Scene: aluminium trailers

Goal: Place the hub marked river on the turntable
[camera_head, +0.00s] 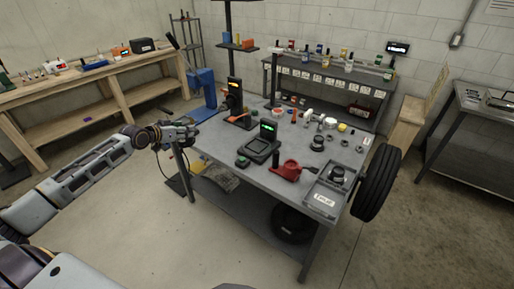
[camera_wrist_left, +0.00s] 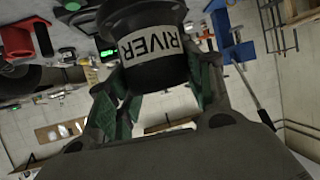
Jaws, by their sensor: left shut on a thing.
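The hub marked RIVER (camera_wrist_left: 150,45) is a dark round part with a white label, close in front of the left wrist camera. My left gripper (camera_wrist_left: 155,100) is shut on it, with green-padded fingers on either side. In the head view my left gripper (camera_head: 188,133) is at the left edge of the grey workbench (camera_head: 225,150), clear of the things on it. The hub is hard to make out there. A dark round part (camera_head: 318,143) stands on the bench; I cannot tell whether it is the turntable. My right gripper is not in view.
A device with a green display (camera_head: 264,143) and a red part (camera_head: 289,170) stand near the bench front. A labelled grey tray (camera_head: 322,202) holding a dark part is at the right corner, beside a tyre (camera_head: 377,180).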

